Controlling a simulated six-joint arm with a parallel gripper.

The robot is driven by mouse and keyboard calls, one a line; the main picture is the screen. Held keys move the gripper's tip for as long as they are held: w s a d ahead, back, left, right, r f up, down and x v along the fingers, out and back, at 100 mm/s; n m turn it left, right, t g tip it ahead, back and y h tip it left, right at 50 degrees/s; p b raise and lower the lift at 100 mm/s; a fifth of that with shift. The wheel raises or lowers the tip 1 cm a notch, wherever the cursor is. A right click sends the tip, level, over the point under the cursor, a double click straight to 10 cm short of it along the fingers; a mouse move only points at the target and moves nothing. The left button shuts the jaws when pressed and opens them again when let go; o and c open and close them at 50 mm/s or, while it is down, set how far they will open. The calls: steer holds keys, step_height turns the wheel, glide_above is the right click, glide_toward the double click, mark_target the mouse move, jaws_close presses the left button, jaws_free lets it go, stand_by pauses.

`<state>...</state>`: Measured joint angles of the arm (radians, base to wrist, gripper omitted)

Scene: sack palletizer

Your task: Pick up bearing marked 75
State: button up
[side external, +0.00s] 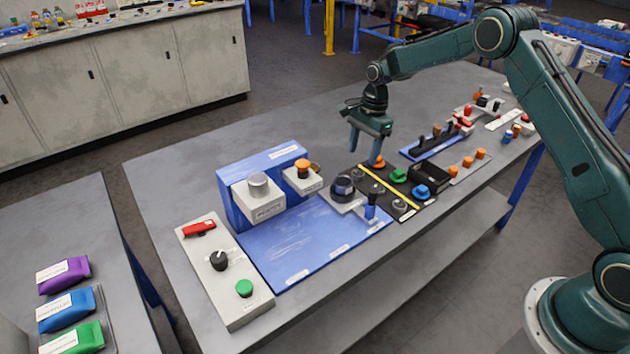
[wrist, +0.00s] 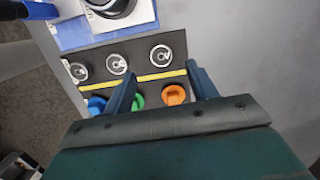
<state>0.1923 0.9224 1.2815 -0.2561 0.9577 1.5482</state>
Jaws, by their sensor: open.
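Three silver, round bearings lie in a row on a black board (side external: 386,199). In the wrist view they are the left bearing (wrist: 80,71), the middle bearing (wrist: 117,64) and the right bearing (wrist: 161,53). I cannot read a 75 on any of them. My gripper (side external: 364,153) is open and empty, pointing down above the far end of the board. In the wrist view my gripper's fingers (wrist: 160,74) spread over the yellow stripe, with the right bearing just beyond the gap between them.
Across the yellow stripe (wrist: 157,77) are an orange part (wrist: 174,95), a green part (wrist: 138,98) and a blue part (wrist: 96,105). A blue fixture plate (side external: 305,240) adjoins the board. A black bin (side external: 430,174) stands nearby.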

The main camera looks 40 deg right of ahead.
mark_target(358, 173)
steer(key=shift+f, duration=0.4)
steer(key=shift+a+f, duration=0.2)
steer(key=shift+f, duration=1.1)
steer(key=shift+a+f, duration=0.15)
steer(key=shift+f, duration=1.1)
steer(key=c, duration=1.1)
steer(key=shift+r, duration=0.15)
step_height(358, 173, up, 20)
steer(key=shift+f, duration=0.1)
